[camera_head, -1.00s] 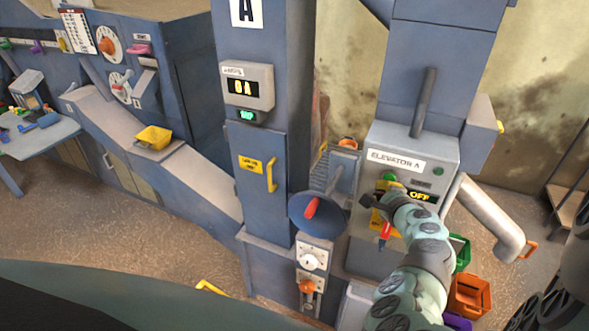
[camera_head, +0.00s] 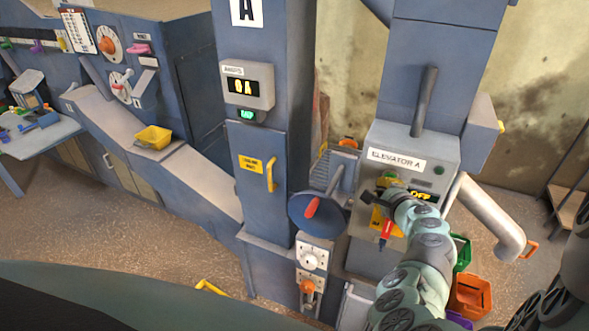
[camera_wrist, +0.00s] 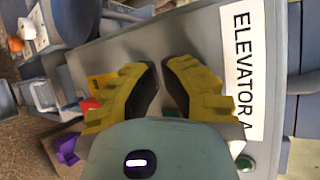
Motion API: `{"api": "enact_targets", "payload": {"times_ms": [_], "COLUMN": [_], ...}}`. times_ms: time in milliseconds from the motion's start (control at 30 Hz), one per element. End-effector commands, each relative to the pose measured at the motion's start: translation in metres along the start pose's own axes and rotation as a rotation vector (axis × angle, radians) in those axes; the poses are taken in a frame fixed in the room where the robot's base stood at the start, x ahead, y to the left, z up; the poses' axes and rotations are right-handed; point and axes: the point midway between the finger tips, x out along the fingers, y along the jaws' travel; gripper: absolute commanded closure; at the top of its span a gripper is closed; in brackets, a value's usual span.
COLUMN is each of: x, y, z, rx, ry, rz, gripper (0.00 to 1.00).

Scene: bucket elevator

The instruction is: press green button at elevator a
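The elevator A box (camera_head: 448,152) is a grey control panel with a white "ELEVATOR A" label (camera_head: 397,160); the label also shows in the wrist view (camera_wrist: 243,60). The green button below the label's left part is mostly covered by my yellow fingers in the head view. The wrist view does not show it clearly. My gripper (camera_head: 384,184) is at the panel face, its fingertips (camera_wrist: 160,65) close together with a narrow empty gap. I cannot tell whether they touch the button. The display (camera_head: 422,194) reads OFF and is partly covered by my arm.
A small green round lamp or button (camera_wrist: 243,162) sits near the label's right end. A red handle (camera_head: 387,229) on a yellow plate is below my gripper. A blue wheel (camera_head: 318,213) stands left of the box. Green and orange bins (camera_head: 470,296) are below right.

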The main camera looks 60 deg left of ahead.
Motion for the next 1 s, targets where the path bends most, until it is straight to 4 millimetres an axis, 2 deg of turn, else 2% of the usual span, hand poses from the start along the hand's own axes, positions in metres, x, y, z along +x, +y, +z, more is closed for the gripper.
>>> {"api": "enact_targets", "payload": {"times_ms": [1000], "x": [0.0056], "y": [-0.0033], "z": [-0.0050], "rx": [0.003], "ry": [0.004], "rz": [-0.001], "gripper": [1.00]}}
